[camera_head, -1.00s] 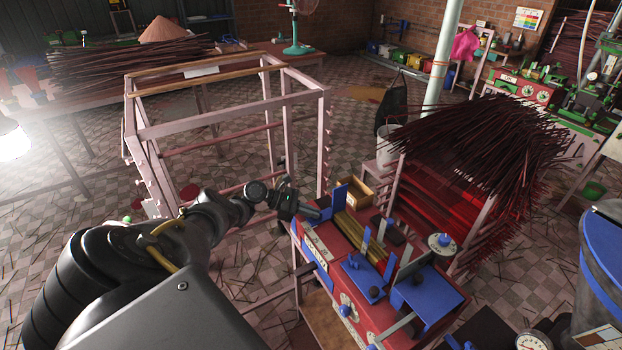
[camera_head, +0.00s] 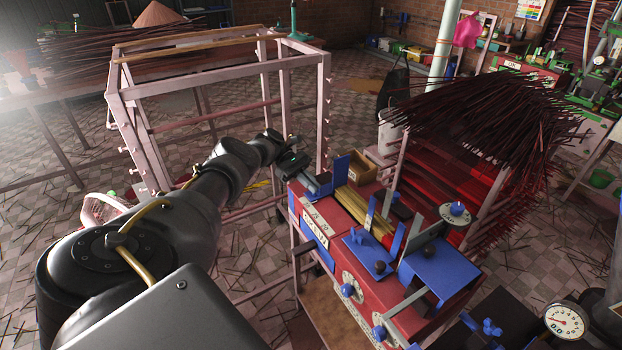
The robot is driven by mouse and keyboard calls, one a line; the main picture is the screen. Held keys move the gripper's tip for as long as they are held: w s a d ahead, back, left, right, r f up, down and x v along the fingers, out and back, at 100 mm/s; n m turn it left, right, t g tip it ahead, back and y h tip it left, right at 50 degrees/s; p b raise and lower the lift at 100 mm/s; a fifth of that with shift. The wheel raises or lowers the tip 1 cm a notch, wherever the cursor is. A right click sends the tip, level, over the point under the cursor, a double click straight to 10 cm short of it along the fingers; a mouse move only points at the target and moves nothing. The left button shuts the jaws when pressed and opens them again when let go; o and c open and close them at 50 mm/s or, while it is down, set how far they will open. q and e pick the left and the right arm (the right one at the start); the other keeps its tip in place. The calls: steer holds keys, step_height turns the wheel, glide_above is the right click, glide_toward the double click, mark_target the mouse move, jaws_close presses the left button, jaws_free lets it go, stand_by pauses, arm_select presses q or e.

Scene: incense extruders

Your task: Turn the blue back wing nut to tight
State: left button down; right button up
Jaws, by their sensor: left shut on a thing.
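The red machine (camera_head: 335,212) with blue plates and yellow strips along its top stands at the centre right. My left gripper (camera_head: 312,186) is at the machine's far left end, beside an upright blue plate (camera_head: 341,172). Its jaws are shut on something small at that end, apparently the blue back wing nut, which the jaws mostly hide. I cannot tell how far the nut is turned. A blue knob (camera_head: 458,207) sits on a white dial at the machine's right. More blue knobs (camera_head: 348,290) sit on the dials of the front face. My right gripper is out of view.
A pink wooden frame (camera_head: 222,118) stands behind my left arm. A rack piled with dark incense sticks (camera_head: 480,118) stands behind the machine. A small wooden box (camera_head: 366,166) is close to the gripper. A pressure gauge (camera_head: 564,322) is at lower right. Sticks litter the tiled floor.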

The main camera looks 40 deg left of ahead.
arm_select(q)
steer(key=shift+d+f+g, duration=0.1)
steer(key=shift+f+g, duration=0.05)
steer(key=shift+g, duration=0.15)
steer(key=shift+b, duration=0.3)
steer(key=c, duration=1.6)
jaws_free()
